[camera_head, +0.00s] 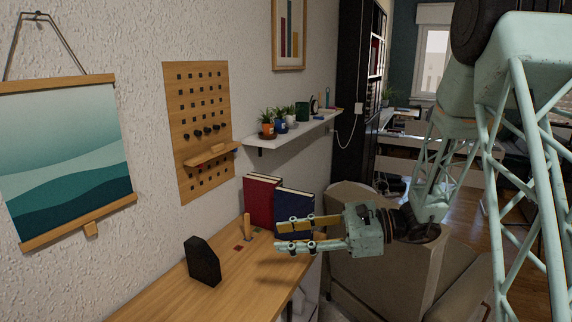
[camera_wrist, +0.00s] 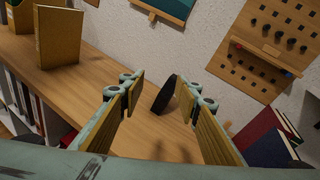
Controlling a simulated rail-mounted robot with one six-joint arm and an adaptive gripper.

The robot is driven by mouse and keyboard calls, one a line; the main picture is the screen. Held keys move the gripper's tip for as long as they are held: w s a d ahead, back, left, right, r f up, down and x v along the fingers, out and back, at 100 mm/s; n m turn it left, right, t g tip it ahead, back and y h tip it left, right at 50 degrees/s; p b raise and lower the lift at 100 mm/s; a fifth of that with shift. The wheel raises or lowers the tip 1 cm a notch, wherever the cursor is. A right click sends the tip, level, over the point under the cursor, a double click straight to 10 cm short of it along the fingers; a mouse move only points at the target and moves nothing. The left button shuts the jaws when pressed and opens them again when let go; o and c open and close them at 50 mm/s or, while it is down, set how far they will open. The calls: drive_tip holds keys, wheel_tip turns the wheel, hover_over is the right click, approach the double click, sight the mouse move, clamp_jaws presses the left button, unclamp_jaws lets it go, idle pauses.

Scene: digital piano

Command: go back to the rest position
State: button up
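My gripper (camera_head: 280,235) reaches in from the right in the head view, over the right part of the wooden desk (camera_head: 222,268). Its two fingers with wooden pads are apart, with nothing between them. In the wrist view the open fingers of my gripper (camera_wrist: 162,92) frame a strip of desk and the lower part of the wall. A black upright holder (camera_head: 202,262) stands on the desk, apart from my gripper; it also shows beyond the fingers in the wrist view (camera_wrist: 164,97). No piano is visible.
A red book (camera_head: 261,200) and a blue book (camera_head: 292,205) stand close behind my fingers. A small wooden peg (camera_head: 247,228) stands on the desk. A pegboard (camera_head: 200,105) and a plant shelf (camera_head: 290,134) are on the wall. A beige armchair (camera_head: 375,285) is below my arm.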

drive_tip(key=s+d+r+n+g+h, duration=0.1)
drive_tip(key=s+r+n+g+h, duration=0.2)
drive_tip(key=s, duration=0.9)
drive_tip(key=s+d+r+n+g+h, duration=0.1)
drive_tip(key=s+r+n+h, duration=0.4)
drive_tip(key=s, duration=0.7)
drive_tip(key=s+d+r+n+t+h, duration=0.2)
drive_tip(key=s+d+n+t+h, duration=0.1)
drive_tip(key=s+d, duration=0.5)
drive_tip(key=s+d+r+n+t+h, duration=0.2)
drive_tip(key=s+d+n+t+h, duration=0.1)
drive_tip(key=s+d, duration=0.4)
drive_tip(key=shift+s+d+r+n+h, duration=0.2)
drive_tip(key=shift+s+d+n+h, duration=0.2)
drive_tip(key=shift+d+n+h, duration=1.05)
drive_tip(key=shift+d+m+y, duration=0.25)
drive_tip(key=shift+d+y, duration=0.15)
drive_tip(key=shift+y, duration=0.25)
drive_tip(key=shift+c, duration=0.7)
clamp_jaws()
